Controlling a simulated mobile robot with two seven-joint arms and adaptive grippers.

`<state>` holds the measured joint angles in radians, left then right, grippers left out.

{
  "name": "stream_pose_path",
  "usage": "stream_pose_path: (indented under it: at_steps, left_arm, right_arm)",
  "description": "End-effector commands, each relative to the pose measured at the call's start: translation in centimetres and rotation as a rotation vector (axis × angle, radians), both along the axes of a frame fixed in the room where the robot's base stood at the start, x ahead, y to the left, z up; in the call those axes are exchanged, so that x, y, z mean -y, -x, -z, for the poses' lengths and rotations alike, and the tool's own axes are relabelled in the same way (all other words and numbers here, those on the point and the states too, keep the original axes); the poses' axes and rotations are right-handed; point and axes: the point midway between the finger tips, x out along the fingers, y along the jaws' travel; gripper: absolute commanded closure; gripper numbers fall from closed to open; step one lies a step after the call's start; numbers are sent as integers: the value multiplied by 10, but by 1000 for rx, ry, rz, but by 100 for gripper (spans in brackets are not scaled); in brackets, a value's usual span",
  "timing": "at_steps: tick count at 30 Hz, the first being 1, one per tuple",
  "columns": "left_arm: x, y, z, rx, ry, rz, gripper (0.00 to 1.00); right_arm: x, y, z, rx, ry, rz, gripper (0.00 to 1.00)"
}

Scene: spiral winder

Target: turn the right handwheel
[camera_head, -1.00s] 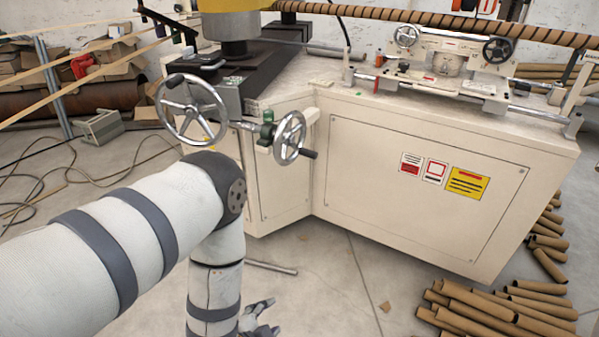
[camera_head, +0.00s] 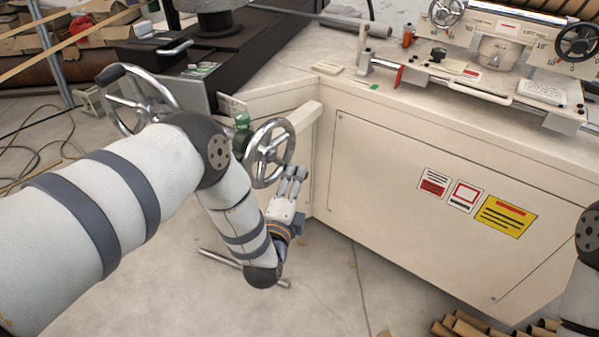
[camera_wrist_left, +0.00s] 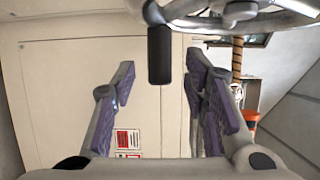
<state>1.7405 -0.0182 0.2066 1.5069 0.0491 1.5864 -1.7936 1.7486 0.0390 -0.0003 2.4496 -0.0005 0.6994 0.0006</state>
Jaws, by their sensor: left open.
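The right handwheel (camera_head: 266,150) is a spoked chrome wheel on the front of the cream machine. My left gripper (camera_head: 292,172) is just below and right of its rim, fingers pointing up, open and empty. In the left wrist view the wheel (camera_wrist_left: 240,20) crosses the top, and its black handle (camera_wrist_left: 160,54) hangs down between the two open purple-padded fingers (camera_wrist_left: 161,80). I cannot tell whether a finger touches it. In the head view the fingers hide the handle. My right gripper is out of view.
A second, larger handwheel (camera_head: 140,95) stands to the left, partly behind my left arm. The cream cabinet (camera_head: 400,240) with warning labels fills the right. A metal rod (camera_head: 225,261) lies on the floor. Cardboard tubes (camera_head: 470,328) lie at the bottom right.

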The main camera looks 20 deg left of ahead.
Motion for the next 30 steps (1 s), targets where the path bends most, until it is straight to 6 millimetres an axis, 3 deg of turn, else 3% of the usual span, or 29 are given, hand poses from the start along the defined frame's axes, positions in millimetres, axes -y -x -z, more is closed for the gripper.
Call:
stream_pose_path:
  at_steps: [6, 15, 21, 30]
  left_arm:
    - [-1, -31, 4, -3, 1, 0, 59]
    - [-1, -35, 2, -2, 1, 1, 59]
    - [-1, -35, 2, -2, 1, 1, 100]
    - [-1, -38, 4, 6, 6, 2, 100]
  right_arm:
    - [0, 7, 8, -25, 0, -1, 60]
    - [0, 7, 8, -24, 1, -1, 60]
    - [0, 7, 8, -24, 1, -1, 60]
    - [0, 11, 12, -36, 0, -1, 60]
